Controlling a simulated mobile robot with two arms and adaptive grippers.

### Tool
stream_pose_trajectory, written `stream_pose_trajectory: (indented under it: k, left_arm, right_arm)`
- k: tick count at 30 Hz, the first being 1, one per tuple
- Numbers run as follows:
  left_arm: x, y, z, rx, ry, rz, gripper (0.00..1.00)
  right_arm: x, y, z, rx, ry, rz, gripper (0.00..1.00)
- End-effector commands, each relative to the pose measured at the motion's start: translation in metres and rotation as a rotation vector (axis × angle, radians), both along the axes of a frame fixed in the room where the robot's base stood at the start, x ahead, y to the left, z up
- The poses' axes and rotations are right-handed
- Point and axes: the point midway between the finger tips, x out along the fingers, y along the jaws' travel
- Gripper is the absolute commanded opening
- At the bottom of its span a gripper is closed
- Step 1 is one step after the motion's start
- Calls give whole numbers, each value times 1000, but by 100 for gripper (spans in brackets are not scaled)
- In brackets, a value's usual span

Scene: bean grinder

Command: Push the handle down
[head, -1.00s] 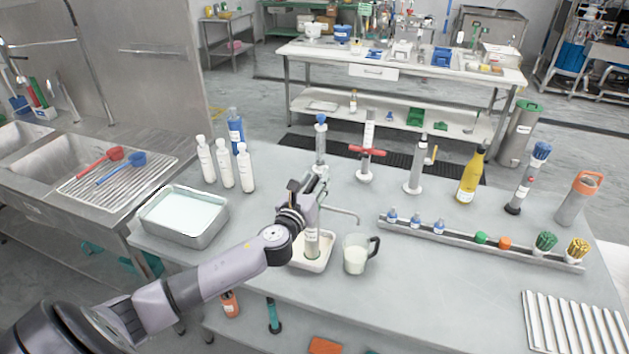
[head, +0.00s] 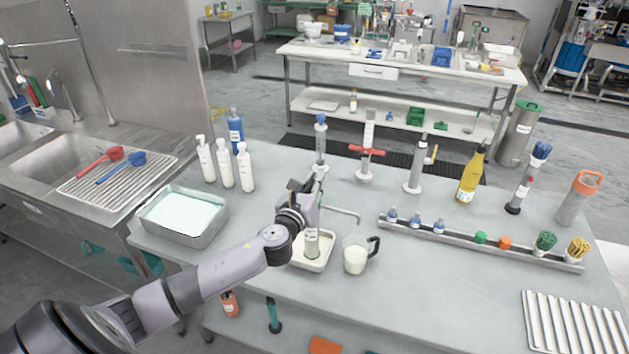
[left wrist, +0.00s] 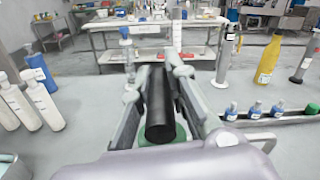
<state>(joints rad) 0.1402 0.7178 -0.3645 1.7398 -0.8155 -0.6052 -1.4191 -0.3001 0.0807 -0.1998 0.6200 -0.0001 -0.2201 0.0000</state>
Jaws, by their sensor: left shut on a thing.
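A slim upright device (head: 312,243) with a clear greenish lower column stands in a white square tray (head: 325,262). A thin metal spout (head: 345,213) reaches right from it, above a clear jug (head: 355,255) of whitish contents with a dark handle. My left gripper (head: 318,189) is at the top of the device and hides much of its upper part. In the left wrist view its fingers are closed around a black cylindrical handle (left wrist: 160,112), with a green round part (left wrist: 165,137) below it. My right gripper is in neither view.
A metal pan (head: 185,225) of pale liquid and several white bottles (head: 226,165) stand left of the device. Several tall dispensers stand behind it. A narrow rack (head: 480,242) with small bottles and brushes lies right.

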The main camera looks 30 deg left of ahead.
Motion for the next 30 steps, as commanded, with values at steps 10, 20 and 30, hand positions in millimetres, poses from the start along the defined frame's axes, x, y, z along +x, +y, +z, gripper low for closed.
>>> stream_pose_trajectory:
  k: [10, 20, 30]
  left_arm:
    - [0, 0, -24, -2, 3, -1, 0]
    - [-1, -1, -24, -2, 7, 0, 20]
    - [0, 0, -21, 0, 2, 0, 36]
  right_arm:
    - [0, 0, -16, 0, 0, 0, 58]
    - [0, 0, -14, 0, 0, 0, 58]
    - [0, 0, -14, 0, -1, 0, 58]
